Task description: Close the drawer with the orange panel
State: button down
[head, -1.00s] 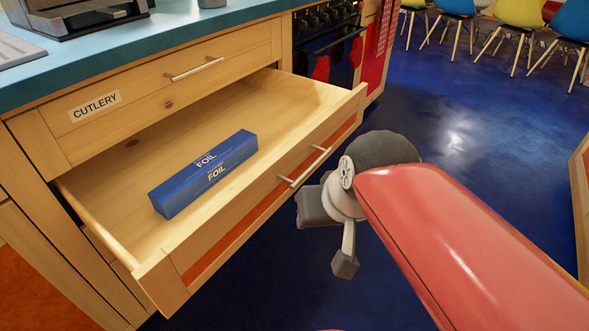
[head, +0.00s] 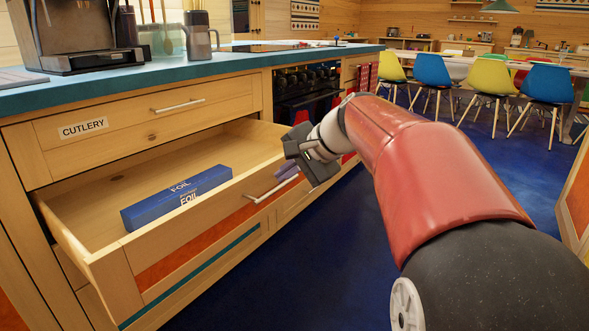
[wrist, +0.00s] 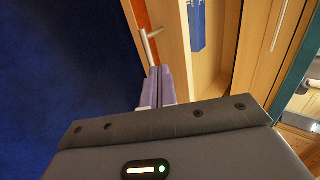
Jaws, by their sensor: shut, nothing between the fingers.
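The drawer with the orange panel (head: 192,246) is pulled well out below the cutlery drawer (head: 128,126). A blue foil box (head: 178,198) lies inside it. Its metal bar handle (head: 270,189) is on the front face. My gripper (head: 287,171) is shut and empty, at the right end of the drawer front near the handle. In the wrist view my shut fingers (wrist: 157,86) point at the drawer front, close to the handle (wrist: 149,37). I cannot tell whether they touch the wood.
A teal counter (head: 165,82) with a coffee machine (head: 85,35) stands above. An oven (head: 305,90) with red cloths is to the right. The blue floor (head: 300,270) in front of the drawer is clear. Colourful chairs (head: 490,80) stand far back.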

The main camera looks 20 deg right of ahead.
aim_at(252, 182)
jog(key=w+a+f, duration=0.1)
jog(key=w+a, duration=0.1)
jog(key=w, duration=0.1)
jog(key=w+a+f, duration=0.1)
jog(key=shift+w+f, duration=0.25)
jog(key=shift+f, duration=0.1)
jog(key=shift+w+a, duration=0.4)
jog(key=shift+w, duration=0.2)
